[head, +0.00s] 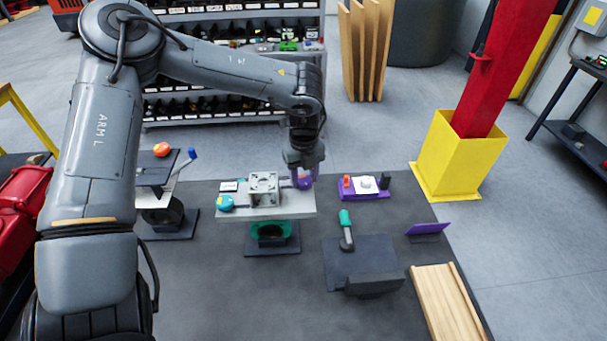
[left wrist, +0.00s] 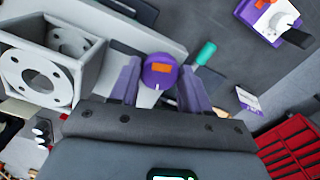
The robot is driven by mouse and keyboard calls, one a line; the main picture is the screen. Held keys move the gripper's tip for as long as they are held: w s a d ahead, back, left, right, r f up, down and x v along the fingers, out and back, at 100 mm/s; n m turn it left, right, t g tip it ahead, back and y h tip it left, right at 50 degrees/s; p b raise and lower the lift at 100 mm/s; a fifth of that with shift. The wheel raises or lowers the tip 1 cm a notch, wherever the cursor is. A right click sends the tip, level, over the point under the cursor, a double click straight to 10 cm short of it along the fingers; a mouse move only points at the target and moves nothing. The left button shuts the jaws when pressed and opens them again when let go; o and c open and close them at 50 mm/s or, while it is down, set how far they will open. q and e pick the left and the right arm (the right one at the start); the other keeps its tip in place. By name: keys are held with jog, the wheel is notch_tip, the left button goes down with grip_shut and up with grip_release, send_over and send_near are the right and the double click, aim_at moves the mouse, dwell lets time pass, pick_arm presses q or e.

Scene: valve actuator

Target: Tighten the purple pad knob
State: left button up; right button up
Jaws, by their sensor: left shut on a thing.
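A round purple knob (left wrist: 160,68) with an orange patch and a white pointer sits between the purple fingers of my left gripper (left wrist: 161,78) in the left wrist view. My left gripper (head: 304,176) is shut on it, at the right end of the grey bench plate (head: 290,212). In the head view the fingers hide most of the knob. Apart from it, to the right, a purple pad (head: 363,194) carries a white knob (head: 367,183) on a white plate and a small orange part. This white knob (left wrist: 278,18) also shows in the left wrist view. My right gripper is out of view.
A grey bracket with a round hole (head: 264,188) stands on the plate beside my gripper, with a teal part (head: 226,203) further left. A green-handled lever (head: 345,222) stands in front of the purple pad. A yellow-based red post (head: 455,155) rises at right.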

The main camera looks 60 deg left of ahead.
aim_at(304, 180)
pick_arm(q)
jog(key=shift+m, duration=1.6)
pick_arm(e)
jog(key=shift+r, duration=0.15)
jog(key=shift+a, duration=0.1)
pick_arm(q)
jog(key=o, duration=1.1)
jog(key=shift+c, duration=0.2)
jog(key=shift+r, duration=0.15)
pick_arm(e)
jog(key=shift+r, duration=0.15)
pick_arm(q)
notch_tip(304, 180, up, 11)
jog(key=shift+f, duration=0.2)
